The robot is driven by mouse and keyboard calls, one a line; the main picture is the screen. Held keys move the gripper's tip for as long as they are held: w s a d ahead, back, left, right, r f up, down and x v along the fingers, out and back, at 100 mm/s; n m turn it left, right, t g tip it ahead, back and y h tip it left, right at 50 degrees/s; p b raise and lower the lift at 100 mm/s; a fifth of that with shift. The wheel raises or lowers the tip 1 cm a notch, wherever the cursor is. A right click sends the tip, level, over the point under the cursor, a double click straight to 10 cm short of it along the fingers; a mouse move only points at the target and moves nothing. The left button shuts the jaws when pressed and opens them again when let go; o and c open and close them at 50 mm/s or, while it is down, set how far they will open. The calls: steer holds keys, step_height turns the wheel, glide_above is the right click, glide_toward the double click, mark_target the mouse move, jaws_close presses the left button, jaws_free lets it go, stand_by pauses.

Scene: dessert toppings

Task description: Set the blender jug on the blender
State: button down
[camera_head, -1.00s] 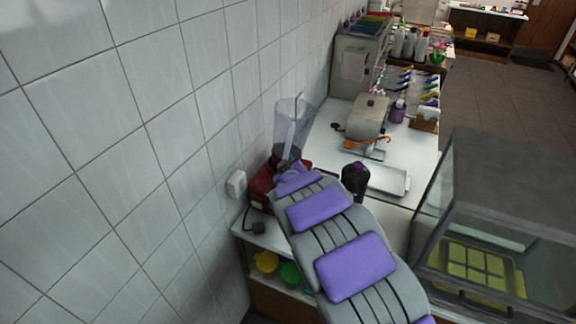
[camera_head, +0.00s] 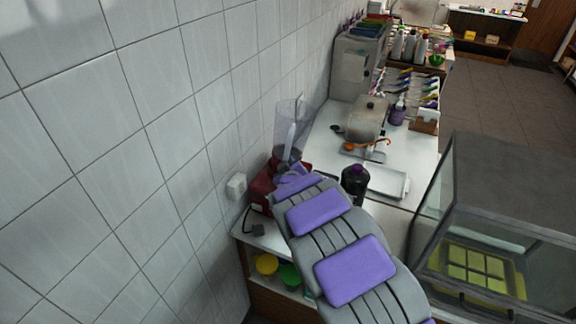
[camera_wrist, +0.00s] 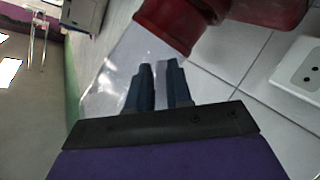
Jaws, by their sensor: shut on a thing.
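The clear blender jug (camera_head: 285,122) stands near the tiled wall in the head view, slightly tilted, above the red blender (camera_head: 261,187). In the wrist view the clear jug (camera_wrist: 122,72) lies behind my fingers and meets a red collar (camera_wrist: 178,22). More red of the blender (camera_wrist: 272,10) shows beside it at the top edge. My gripper (camera_wrist: 163,70) is shut on the jug, with its two dark fingers close together. In the head view my arm hides the fingers and part of the blender. I cannot tell whether the jug is fully seated.
The tiled wall is close on the left, with a white socket (camera_head: 236,186). A dark bottle with a purple cap (camera_head: 355,183) stands right of my arm, by a metal tray (camera_head: 388,183). A glass display case (camera_head: 500,190) stands at the right. Yellow and green bowls sit below.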

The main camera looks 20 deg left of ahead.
steer(key=shift+f, duration=0.6)
stand_by(0.5)
steer(key=c, duration=1.3)
jaws_free()
steer(key=shift+f, duration=0.1)
steer(key=b+v, duration=0.1)
steer(key=v, duration=1)
